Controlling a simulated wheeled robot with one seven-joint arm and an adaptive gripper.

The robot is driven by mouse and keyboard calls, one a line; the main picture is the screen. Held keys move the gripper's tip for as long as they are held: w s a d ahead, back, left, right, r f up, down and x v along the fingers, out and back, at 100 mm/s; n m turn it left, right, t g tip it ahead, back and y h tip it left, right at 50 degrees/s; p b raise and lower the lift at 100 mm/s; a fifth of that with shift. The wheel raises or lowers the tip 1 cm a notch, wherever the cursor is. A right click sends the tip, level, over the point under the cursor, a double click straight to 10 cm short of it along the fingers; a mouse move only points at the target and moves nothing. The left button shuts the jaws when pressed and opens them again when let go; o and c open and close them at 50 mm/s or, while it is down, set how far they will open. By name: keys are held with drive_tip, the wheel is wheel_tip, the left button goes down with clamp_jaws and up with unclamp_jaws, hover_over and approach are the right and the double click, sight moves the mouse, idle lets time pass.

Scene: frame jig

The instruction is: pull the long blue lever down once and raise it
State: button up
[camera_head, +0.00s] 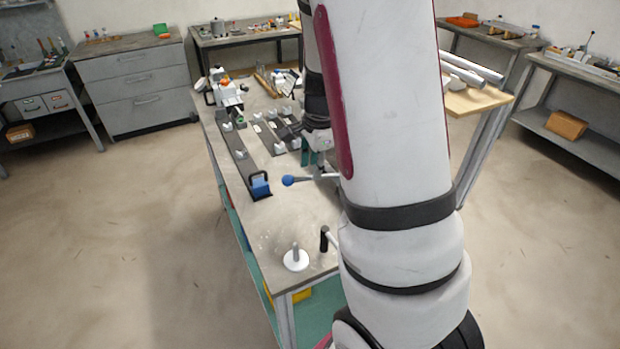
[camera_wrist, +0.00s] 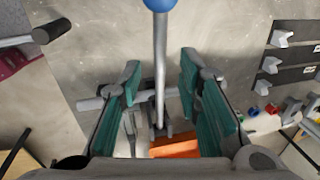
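The long lever is a grey rod with a blue ball knob (camera_head: 288,180); in the head view it sticks out to the left over the bench, roughly level. In the wrist view its rod (camera_wrist: 160,60) runs between my fingers, with the blue knob at the top edge. My gripper (camera_wrist: 160,78) is open, its teal fingers standing apart on both sides of the rod with gaps visible. In the head view my gripper (camera_head: 311,156) shows partly just above the lever, and my arm hides the lever's right end.
A black-handled crank (camera_head: 324,239) and a white disc with a peg (camera_head: 296,261) stand at the bench's near end. Dark strips with white holders lie farther back. An orange part (camera_wrist: 175,147) lies below the rod.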

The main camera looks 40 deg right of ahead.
drive_tip(key=shift+w+d+f, duration=0.1)
drive_tip(key=shift+w+f, duration=0.05)
drive_tip(key=shift+f, duration=0.75)
drive_tip(key=shift+w+f, duration=0.2)
drive_tip(key=shift+f, duration=0.7)
drive_tip(key=shift+w+d+f, duration=0.1)
drive_tip(key=shift+w+f, duration=0.05)
drive_tip(key=shift+f, duration=0.75)
drive_tip(key=shift+c, duration=0.5)
clamp_jaws()
